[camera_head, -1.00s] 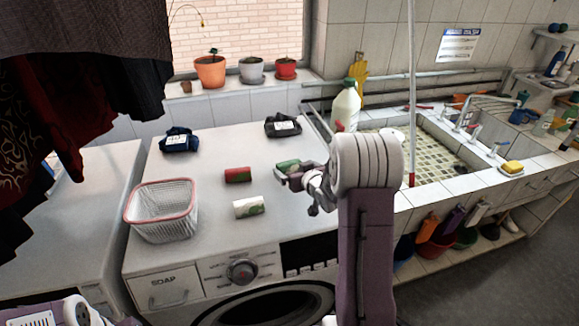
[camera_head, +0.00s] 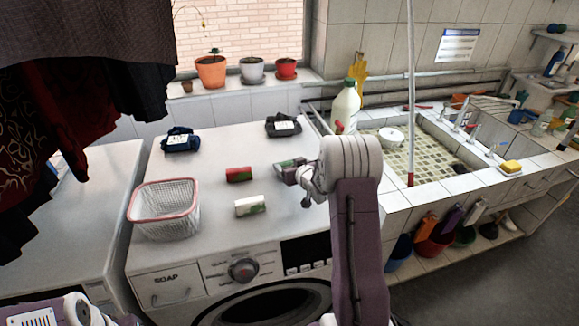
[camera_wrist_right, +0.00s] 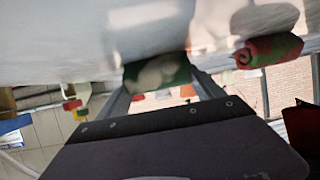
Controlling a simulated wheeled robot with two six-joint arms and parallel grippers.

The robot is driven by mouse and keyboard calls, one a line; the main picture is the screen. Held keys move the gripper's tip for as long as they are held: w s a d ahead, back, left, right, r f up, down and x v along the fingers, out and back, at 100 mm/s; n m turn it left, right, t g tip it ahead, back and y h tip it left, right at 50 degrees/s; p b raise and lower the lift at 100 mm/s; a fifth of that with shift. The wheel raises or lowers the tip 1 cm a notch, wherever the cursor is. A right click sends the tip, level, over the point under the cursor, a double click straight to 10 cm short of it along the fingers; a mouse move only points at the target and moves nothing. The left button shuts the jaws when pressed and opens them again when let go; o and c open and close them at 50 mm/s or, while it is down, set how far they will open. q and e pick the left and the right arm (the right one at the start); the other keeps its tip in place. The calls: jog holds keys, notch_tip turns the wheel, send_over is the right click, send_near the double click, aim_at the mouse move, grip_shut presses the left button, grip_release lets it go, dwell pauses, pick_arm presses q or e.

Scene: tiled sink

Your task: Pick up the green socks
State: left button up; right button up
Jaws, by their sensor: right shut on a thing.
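The green socks, a small green and white roll, sit between the fingers of my right gripper (camera_head: 290,170) above the white washing machine top (camera_head: 215,225). In the right wrist view the green socks (camera_wrist_right: 157,72) are between the two fingers, which are shut on them. In the head view they are partly hidden by the gripper. I cannot tell whether they touch the machine top. My left gripper is not in view; only part of my left arm shows at the bottom left.
A red roll (camera_head: 239,174) and a white roll (camera_head: 250,206) lie left of the right gripper. A wire basket (camera_head: 166,214) stands at the left, and two dark folded packs (camera_head: 181,140) lie at the back. A bottle (camera_head: 345,106) stands beside the tiled sink.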

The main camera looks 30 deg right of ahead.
aim_at(290, 163)
notch_tip(290, 163, up, 18)
jog(key=p, duration=0.5)
